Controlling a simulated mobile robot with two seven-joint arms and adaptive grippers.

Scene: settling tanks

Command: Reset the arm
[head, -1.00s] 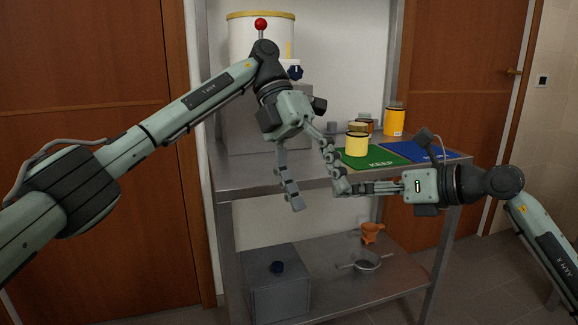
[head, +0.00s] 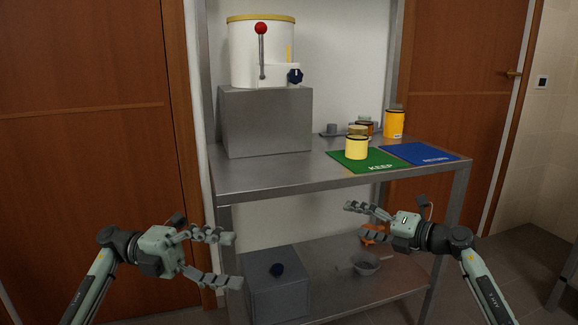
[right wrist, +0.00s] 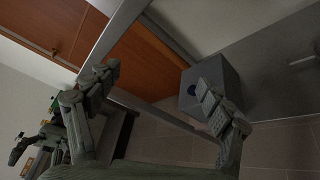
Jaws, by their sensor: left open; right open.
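My left gripper (head: 222,259) is open and empty, low in front of the shelf unit at the left of the head view. My right gripper (head: 356,221) is open and empty, in front of the lower part of the shelf unit at the right. In the right wrist view, the fingers of the right gripper (right wrist: 160,90) are spread apart with nothing between them. Both arms are apart from each other and below the level of the upper shelf top.
The metal shelf (head: 270,177) bears a white tank (head: 252,55) with a red-knobbed lever on a grey block (head: 265,125). A yellow jar (head: 357,148) stands on a green KEEP mat (head: 345,161); a blue mat (head: 420,153) lies beside it. A grey box (head: 280,295) and strainer (head: 366,268) are below.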

